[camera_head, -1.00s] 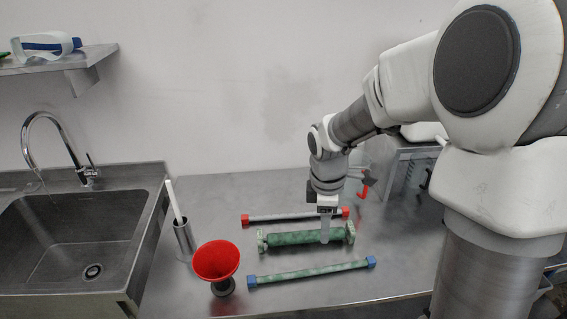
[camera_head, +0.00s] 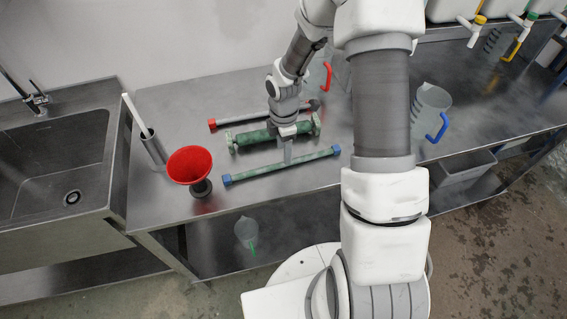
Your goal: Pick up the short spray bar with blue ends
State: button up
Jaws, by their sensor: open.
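The spray bar with blue ends (camera_head: 258,172) is a thin green bar lying on the steel table, nearest the front edge. My gripper (camera_head: 287,157) points down beside the middle of this bar. Its fingertips overlap the bar's far side in the picture. I cannot tell the height of the tips above the table. The gripper is open and nothing shows between its fingers.
A thicker green roller (camera_head: 250,138) lies just behind the bar, and a grey bar with red ends (camera_head: 240,118) lies behind that. A red funnel (camera_head: 190,165) stands left of the bar. A jug with a blue handle (camera_head: 428,110) stands right.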

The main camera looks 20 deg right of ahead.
jog(key=shift+w+f+p, duration=0.2)
jog(key=shift+f+p, duration=0.3)
jog(key=shift+f, duration=2.55)
grip_shut()
